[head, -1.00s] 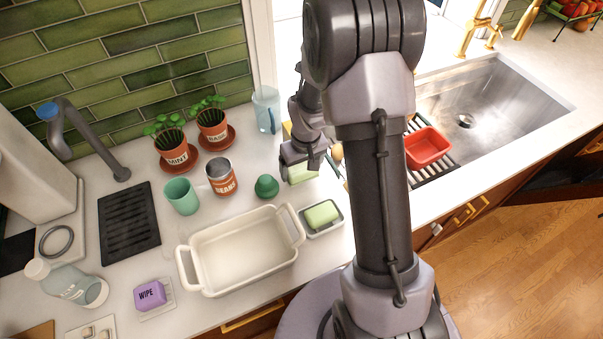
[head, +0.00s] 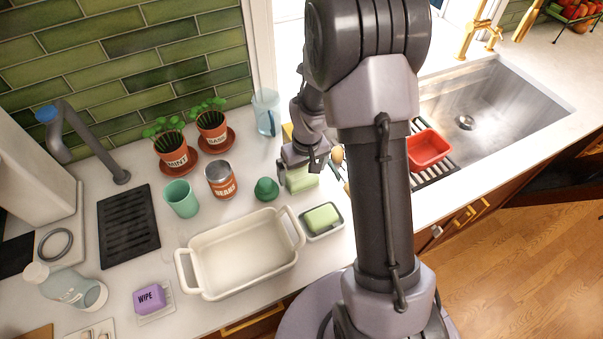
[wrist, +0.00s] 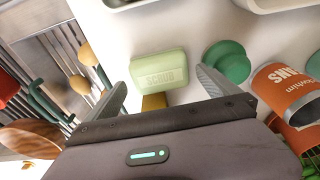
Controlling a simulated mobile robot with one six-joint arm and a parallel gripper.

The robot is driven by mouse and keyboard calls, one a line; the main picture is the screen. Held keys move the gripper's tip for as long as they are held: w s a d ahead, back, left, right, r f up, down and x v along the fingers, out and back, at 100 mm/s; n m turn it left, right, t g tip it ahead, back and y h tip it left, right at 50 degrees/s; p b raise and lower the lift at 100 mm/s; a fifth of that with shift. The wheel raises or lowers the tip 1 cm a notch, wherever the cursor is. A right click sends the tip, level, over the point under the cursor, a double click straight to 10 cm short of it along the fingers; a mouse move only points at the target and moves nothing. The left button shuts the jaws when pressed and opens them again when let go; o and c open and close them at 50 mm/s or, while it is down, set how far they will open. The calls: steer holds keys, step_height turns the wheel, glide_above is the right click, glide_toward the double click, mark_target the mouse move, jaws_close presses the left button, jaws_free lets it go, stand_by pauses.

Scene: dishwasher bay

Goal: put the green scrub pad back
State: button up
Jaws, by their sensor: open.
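The green scrub pad (wrist: 158,78), a pale green block marked SCRUB, is in the wrist view just ahead of and between my two fingertips. In the head view the scrub pad (head: 302,183) is on the counter below my gripper (head: 304,158), which partly hides it. My gripper (wrist: 163,90) is open, with a finger on either side of the pad's near edge; I cannot tell whether either touches it. A second pale green block (head: 322,216) lies in a small grey dish (head: 334,230) beside the white baking dish.
A green knobbed object (wrist: 228,62) and a bean can (wrist: 283,88) stand right of the pad in the wrist view. Wooden-ended utensils (wrist: 85,54) lie to its left. The white baking dish (head: 204,284), a teal cup (head: 181,198) and a red tub (head: 428,148) are around.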

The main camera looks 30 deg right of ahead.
step_height(320, 180, up, 10)
steer(key=s+f+p, duration=0.1)
steer(key=s+p, duration=0.1)
step_height(320, 180, up, 10)
steer(key=m+t, duration=0.1)
steer(key=t, duration=0.1)
glide_above(304, 181)
steer(key=s+a, duration=0.3)
steer(key=a, duration=0.1)
steer(key=s+a+r+m+t+y, duration=0.1)
steer(key=s+a+r, duration=0.3)
steer(key=s, duration=0.4)
steer(key=s+a+r+m+t+y, duration=0.1)
steer(key=s+a+r+m, duration=0.1)
steer(key=s+a+r, duration=0.3)
steer(key=s+r, duration=0.1)
steer(key=s, duration=0.2)
steer(key=shift+s+a+r, duration=0.2)
step_height(304, 181, down, 13)
steer(key=b, duration=1.3)
steer(key=shift+f+b, duration=0.2)
steer(key=shift+b, duration=0.2)
